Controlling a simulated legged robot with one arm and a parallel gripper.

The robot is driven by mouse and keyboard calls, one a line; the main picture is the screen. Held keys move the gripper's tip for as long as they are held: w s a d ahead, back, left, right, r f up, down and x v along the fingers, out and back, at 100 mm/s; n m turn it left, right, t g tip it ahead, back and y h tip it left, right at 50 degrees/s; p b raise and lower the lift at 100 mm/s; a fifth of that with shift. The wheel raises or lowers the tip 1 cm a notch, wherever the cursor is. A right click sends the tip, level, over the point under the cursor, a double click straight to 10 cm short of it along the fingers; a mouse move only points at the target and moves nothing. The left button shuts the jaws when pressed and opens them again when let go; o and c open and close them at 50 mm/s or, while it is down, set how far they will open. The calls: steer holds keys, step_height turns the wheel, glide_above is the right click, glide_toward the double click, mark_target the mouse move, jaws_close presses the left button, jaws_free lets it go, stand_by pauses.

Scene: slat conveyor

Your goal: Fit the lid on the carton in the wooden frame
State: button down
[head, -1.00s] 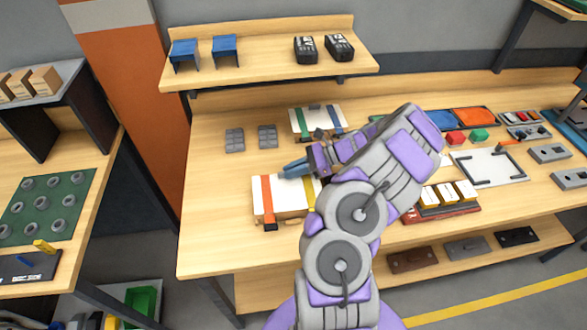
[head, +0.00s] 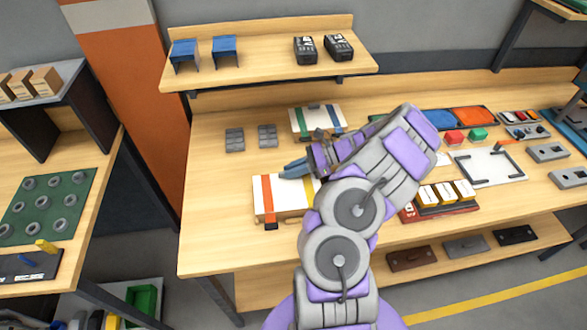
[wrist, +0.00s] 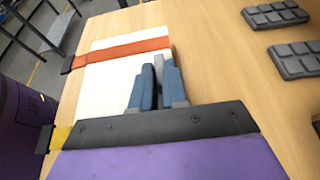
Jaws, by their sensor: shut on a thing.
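A white, box-like piece with an orange and a yellow band (head: 282,207), which I take for the lid, is at the front left of the wooden bench. In the wrist view its white top (wrist: 105,75) lies under my fingers, and the orange band has a dark end. My gripper (head: 292,169) has blue fingers set close together over its back part. In the wrist view the fingers (wrist: 158,82) are shut on a narrow grey part, seemingly the lid's grip. The carton and wooden frame cannot be made out apart from it.
A second white piece with green and blue bands (head: 318,119) lies behind. Two grey segmented blocks (head: 235,139) (head: 267,136) are at the back left. A red tray with white-and-yellow boxes (head: 447,197) and a white board (head: 488,167) are to the right. Bench left of the lid is clear.

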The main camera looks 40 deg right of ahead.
steer(key=c, duration=1.1)
jaws_free()
steer(key=shift+d, duration=0.15)
steer(key=p+v, duration=0.3)
steer(key=v, duration=1.4)
steer(key=shift+d, duration=0.1)
